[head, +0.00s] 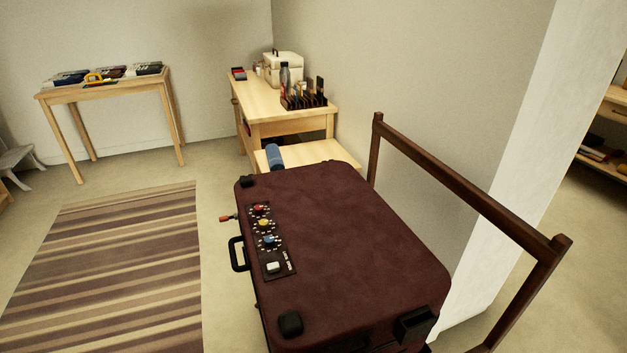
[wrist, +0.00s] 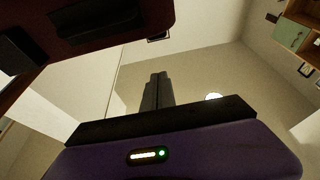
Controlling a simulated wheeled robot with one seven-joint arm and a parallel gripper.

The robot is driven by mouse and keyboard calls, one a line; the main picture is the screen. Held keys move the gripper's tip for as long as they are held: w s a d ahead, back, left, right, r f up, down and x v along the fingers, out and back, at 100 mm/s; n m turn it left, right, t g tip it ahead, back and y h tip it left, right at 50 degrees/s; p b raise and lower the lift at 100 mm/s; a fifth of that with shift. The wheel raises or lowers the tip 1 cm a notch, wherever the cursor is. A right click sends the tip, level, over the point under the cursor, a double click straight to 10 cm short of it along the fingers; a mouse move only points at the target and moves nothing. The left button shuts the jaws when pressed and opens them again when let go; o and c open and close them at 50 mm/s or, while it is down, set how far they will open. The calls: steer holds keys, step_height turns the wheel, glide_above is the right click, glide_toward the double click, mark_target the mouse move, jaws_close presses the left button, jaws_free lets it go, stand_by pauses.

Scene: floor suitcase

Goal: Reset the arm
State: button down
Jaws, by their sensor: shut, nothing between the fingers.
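My gripper (wrist: 158,78) shows in the wrist view with its two dark fingers together and nothing between them. Its purple body with a small lit panel fills the bottom of that view. I cannot see my arm or gripper in the head view. The large dark red suitcase (head: 350,235) stands on the floor there, with black corner caps, a side handle and a panel of coloured dials. A dark red edge with black parts, which looks like the suitcase (wrist: 75,50), crosses the upper left of the wrist view, apart from the fingers.
A dark wooden rail frame (head: 460,185) stands along the suitcase's right side. A wooden desk (head: 270,105) with a rack, bottle and white box is behind it. A small table (head: 105,90) stands back left. The striped rug (head: 110,265) at left is clear.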

steer(key=s+d+f+m+g+h, duration=0.1)
steer(key=s+d+m+g+h, duration=0.45)
steer(key=s+d, duration=1.4)
step_height(320, 180, up, 12)
steer(key=n+h+p, duration=0.1)
steer(key=h+p, duration=0.1)
steer(key=p, duration=1)
steer(key=shift+s+a, duration=0.35)
steer(key=shift+s, duration=0.05)
